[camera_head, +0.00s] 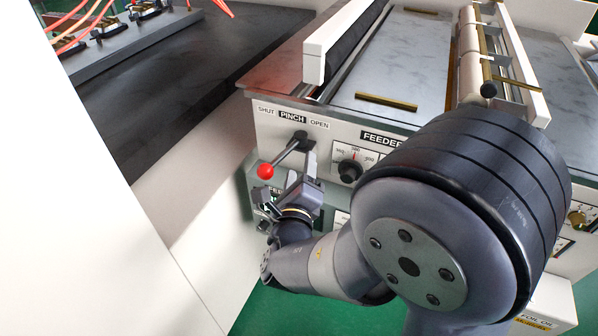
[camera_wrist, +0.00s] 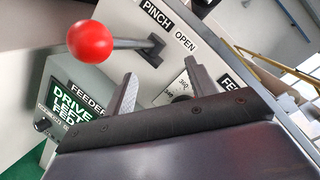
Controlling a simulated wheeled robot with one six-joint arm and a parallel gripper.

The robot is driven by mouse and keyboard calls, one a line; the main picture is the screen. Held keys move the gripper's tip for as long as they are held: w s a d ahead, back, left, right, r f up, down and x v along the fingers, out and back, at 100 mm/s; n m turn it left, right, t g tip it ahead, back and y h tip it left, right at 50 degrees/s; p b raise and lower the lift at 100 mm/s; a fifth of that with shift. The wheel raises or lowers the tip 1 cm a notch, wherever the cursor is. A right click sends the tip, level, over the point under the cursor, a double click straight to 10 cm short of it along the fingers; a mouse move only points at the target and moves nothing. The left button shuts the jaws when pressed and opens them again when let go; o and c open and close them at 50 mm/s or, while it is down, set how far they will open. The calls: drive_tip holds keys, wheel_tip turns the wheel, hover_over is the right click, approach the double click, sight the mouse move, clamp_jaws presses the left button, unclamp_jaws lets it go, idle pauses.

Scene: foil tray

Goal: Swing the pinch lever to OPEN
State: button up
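The pinch lever has a red ball knob (camera_head: 265,171) on a metal rod (camera_head: 285,154) that comes out of a dark pivot on the cabinet front, under the label PINCH (camera_head: 292,118). The rod slants down and left, with the knob on the SHUT side. My gripper (camera_head: 290,180) is just below and right of the lever. In the wrist view the two fingers of my gripper (camera_wrist: 162,84) are apart with nothing between them. The red knob (camera_wrist: 90,42) lies to the upper left, outside the fingers. The pivot (camera_wrist: 153,49) is above them.
A dial with a black knob (camera_head: 349,171) sits right of the lever under FEEDER. A green-lit display (camera_wrist: 75,118) is below the lever. A white panel (camera_head: 75,200) and dark bench (camera_head: 170,90) stand at left. Floor shows in the gap between.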

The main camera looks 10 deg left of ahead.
drive_tip(key=shift+s+f, duration=0.1)
drive_tip(key=shift+s, duration=0.05)
drive_tip(key=s+d, duration=0.1)
drive_tip(key=s, duration=0.9)
drive_tip(key=shift+s, duration=0.25)
idle(0.4)
drive_tip(key=w+a, duration=0.1)
drive_tip(key=w, duration=0.9)
drive_tip(key=shift+w, duration=0.3)
drive_tip(key=shift+a, duration=0.1)
